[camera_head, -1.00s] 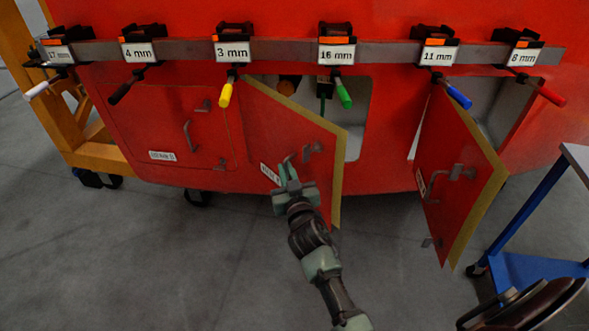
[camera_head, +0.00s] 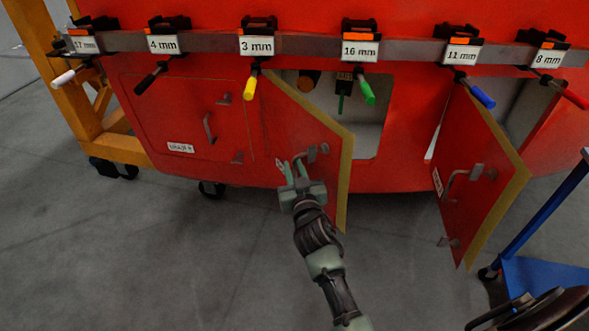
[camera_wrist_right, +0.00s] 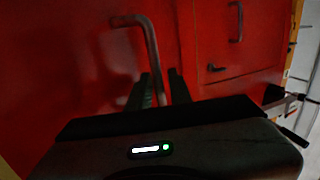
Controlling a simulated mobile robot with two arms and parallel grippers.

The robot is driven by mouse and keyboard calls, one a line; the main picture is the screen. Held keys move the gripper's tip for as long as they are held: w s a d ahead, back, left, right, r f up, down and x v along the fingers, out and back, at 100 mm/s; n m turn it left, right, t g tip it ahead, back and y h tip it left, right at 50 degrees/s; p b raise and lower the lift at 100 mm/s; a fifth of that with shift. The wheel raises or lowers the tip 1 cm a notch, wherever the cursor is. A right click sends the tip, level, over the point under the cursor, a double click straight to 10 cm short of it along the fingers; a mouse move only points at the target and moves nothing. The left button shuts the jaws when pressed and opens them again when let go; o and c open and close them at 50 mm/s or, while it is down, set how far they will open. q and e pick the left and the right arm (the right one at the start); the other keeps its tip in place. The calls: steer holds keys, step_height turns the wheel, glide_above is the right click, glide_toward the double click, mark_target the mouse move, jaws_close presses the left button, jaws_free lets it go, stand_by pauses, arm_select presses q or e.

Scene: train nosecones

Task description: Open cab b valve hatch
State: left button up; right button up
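The middle red hatch (camera_head: 318,165) stands swung open, its yellowish edge facing me. Its label, partly behind my gripper, is not readable. Its grey bar handle (camera_head: 298,157) sits between the fingers of my right gripper (camera_head: 294,172). In the right wrist view the bent handle (camera_wrist_right: 149,48) runs down between the two dark green fingers (camera_wrist_right: 158,90), which look closed around it. Behind the hatch, part of the opening (camera_head: 372,130) shows, with a green part and a brownish round part inside. My left gripper is not in view.
The left hatch (camera_head: 187,110) is closed. The right hatch (camera_head: 478,185) stands open. A grey rail (camera_head: 300,44) above carries several size-labelled tools with coloured handles. A blue cart (camera_head: 545,278) stands at right, a yellow frame (camera_head: 62,88) at left. The floor at front left is clear.

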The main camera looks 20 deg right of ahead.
steer(key=shift+s, duration=0.1)
steer(key=shift+s+a+f, duration=0.1)
steer(key=shift+s, duration=0.25)
steer(key=v, duration=0.7)
